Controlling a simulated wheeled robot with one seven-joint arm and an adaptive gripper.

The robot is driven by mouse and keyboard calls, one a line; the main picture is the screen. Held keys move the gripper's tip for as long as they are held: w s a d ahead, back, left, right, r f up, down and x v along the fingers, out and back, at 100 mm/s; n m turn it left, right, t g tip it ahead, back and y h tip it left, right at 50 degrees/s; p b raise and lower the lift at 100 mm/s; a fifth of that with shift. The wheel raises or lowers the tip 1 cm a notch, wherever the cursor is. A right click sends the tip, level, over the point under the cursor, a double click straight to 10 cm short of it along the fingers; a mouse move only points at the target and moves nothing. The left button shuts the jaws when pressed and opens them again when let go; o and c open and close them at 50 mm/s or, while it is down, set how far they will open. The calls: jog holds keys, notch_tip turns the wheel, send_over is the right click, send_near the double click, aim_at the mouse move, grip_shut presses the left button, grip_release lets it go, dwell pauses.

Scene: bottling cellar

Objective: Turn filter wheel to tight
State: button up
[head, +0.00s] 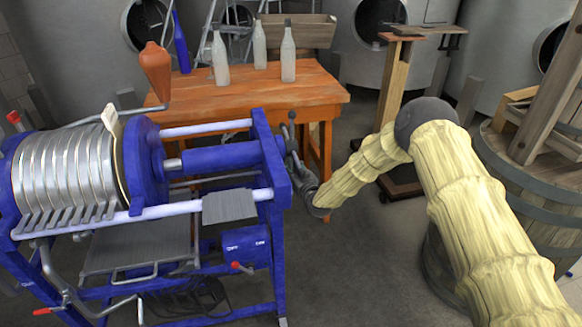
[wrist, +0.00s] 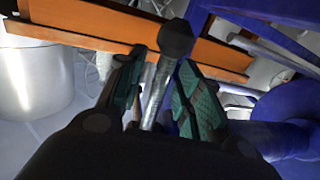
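The blue filter press (head: 190,160) stands at the left in the head view, with a stack of ribbed metal plates at its left end. Its filter wheel (head: 291,128) is at the right end of the frame; a dark-knobbed spoke shows and much of the rest is hidden. My gripper (head: 299,168) is at the wheel, reaching in from the right. In the wrist view, a metal spoke with a dark round knob (wrist: 176,40) lies between the green-padded fingers of my gripper (wrist: 163,75). The fingers are apart, with a gap visible to the right of the spoke.
An orange wooden table (head: 250,90) with several bottles stands behind the press. A wooden stand (head: 393,85) is beyond my arm, and a wooden tub (head: 530,190) is at the right. Floor (head: 350,260) is clear between press and arm.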

grip_shut()
jog(key=shift+s, duration=0.1)
